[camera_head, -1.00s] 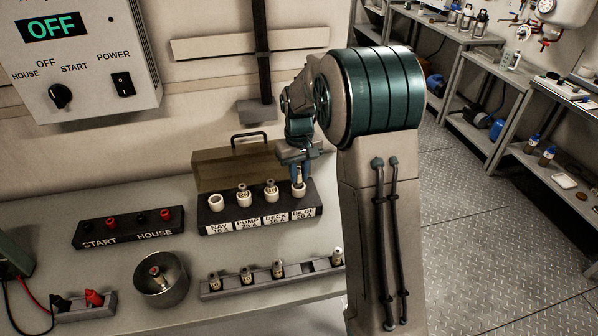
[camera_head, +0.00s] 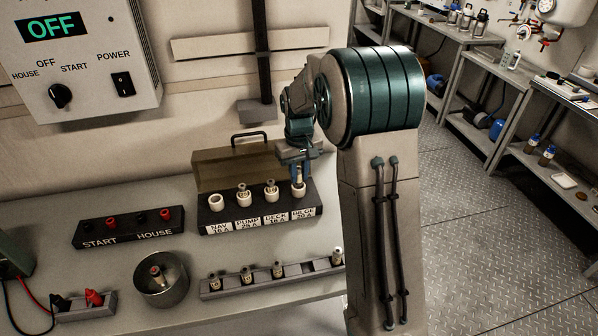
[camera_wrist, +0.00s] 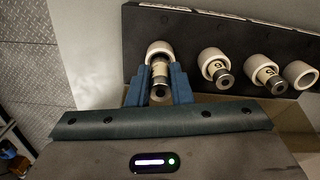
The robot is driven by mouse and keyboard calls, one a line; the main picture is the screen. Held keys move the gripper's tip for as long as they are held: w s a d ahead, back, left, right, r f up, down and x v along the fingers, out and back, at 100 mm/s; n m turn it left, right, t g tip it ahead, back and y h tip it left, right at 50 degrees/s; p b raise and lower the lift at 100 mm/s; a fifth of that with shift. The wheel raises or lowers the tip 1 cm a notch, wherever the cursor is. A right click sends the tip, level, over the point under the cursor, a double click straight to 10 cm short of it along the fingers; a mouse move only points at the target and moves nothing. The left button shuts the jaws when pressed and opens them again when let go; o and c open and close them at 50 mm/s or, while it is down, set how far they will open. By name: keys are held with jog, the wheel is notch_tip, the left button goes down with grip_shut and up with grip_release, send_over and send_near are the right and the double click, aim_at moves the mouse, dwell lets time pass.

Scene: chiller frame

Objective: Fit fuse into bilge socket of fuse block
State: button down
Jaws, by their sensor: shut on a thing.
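The fuse block (camera_head: 262,222) is a black box with a row of white round sockets, labelled NAV, PUMP, DECK and BILGE. My gripper (camera_head: 299,181) is over the BILGE socket at the right end. In the wrist view my gripper (camera_wrist: 158,92) has its blue fingers shut on a fuse (camera_wrist: 159,72), with a metal cap and a pale body. The fuse's far end is at or inside the white bilge socket (camera_wrist: 158,49); how deep it sits I cannot tell. PUMP and DECK hold fuses; the NAV socket (camera_head: 216,203) looks empty.
A fuse rack (camera_head: 270,278) with several fuses stands in front of the block. A metal cup (camera_head: 160,280) holding a fuse is left of it. The block's brown lid (camera_head: 235,168) stands open behind. A START/HOUSE terminal strip (camera_head: 128,228) is on the left.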

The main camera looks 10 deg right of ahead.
aim_at(299, 169)
jog(key=shift+f+b, duration=0.8)
jog(key=shift+f, duration=0.35)
jog(key=c, duration=1.2)
grip_release()
jog(key=shift+c, duration=0.2)
notch_tip(299, 169, up, 14)
jog(key=s+f+m+t, duration=0.1)
jog(key=s+f, duration=0.1)
jog(key=s, duration=1.1)
jog(key=s+f+m+t, duration=0.1)
jog(key=s+f+t, duration=0.1)
jog(key=s, duration=1.2)
jog(key=shift+s+f, duration=0.25)
jog(key=shift+f, duration=0.1)
